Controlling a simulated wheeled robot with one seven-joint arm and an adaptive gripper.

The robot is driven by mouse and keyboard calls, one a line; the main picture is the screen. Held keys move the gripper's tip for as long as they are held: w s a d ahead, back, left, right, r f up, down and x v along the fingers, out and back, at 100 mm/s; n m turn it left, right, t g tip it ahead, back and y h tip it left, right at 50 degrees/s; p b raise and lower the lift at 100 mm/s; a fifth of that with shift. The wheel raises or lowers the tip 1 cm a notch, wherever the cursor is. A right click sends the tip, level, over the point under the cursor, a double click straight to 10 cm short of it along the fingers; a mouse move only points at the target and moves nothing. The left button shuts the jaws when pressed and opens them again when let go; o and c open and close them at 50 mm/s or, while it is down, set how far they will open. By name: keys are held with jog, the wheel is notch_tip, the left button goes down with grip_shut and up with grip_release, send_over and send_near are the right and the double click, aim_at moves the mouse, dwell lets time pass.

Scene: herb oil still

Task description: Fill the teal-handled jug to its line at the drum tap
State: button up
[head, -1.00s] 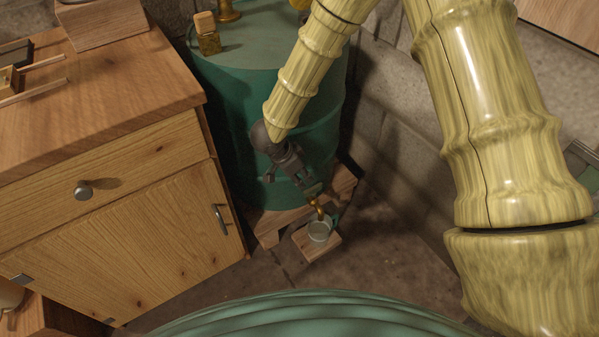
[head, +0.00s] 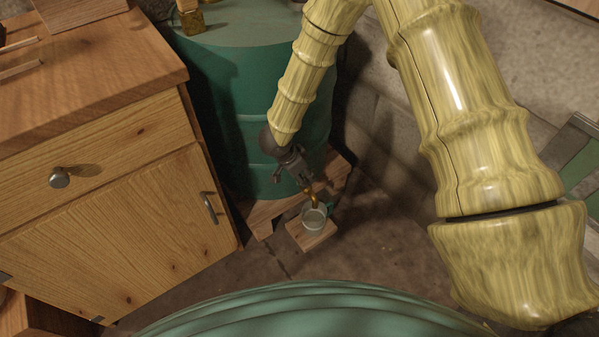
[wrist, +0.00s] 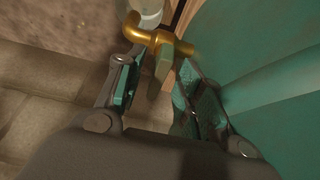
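The jug (head: 314,218) stands upright on a small wooden block (head: 312,237), under the brass drum tap (head: 313,196); in the wrist view, part of the pale jug (wrist: 149,10) shows beyond the tap (wrist: 150,36). Its handle is hard to make out, and the fill line and water level cannot be read. My gripper (head: 299,182) is at the tap, above the jug. In the wrist view, my gripper's (wrist: 158,88) fingers stand apart on either side of the tap's lever (wrist: 163,65), with a visible gap on the left.
The teal drum (head: 240,110) stands on a wooden stand (head: 262,217) behind the tap. A wooden cabinet (head: 110,215) is at the left. A corked bottle (head: 190,18) sits on the drum. Stone floor (head: 375,235) is clear to the right of the jug.

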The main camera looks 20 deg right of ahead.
jog(key=shift+f, duration=0.1)
grip_shut()
jog(key=shift+s+r+n+p, duration=0.1)
jog(key=shift+r+n+p, duration=0.1)
jog(key=shift+n+p, duration=0.45)
jog(key=shift+d+f+n+t+y+p, duration=0.1)
jog(key=shift+f+n+t+y+p, duration=0.15)
jog(key=shift+n+t+p, duration=0.6)
jog(key=shift+n+g+b, duration=0.25)
jog(key=shift+n+b, duration=0.05)
jog(key=shift+b, duration=0.1)
jog(key=shift+r, duration=0.1)
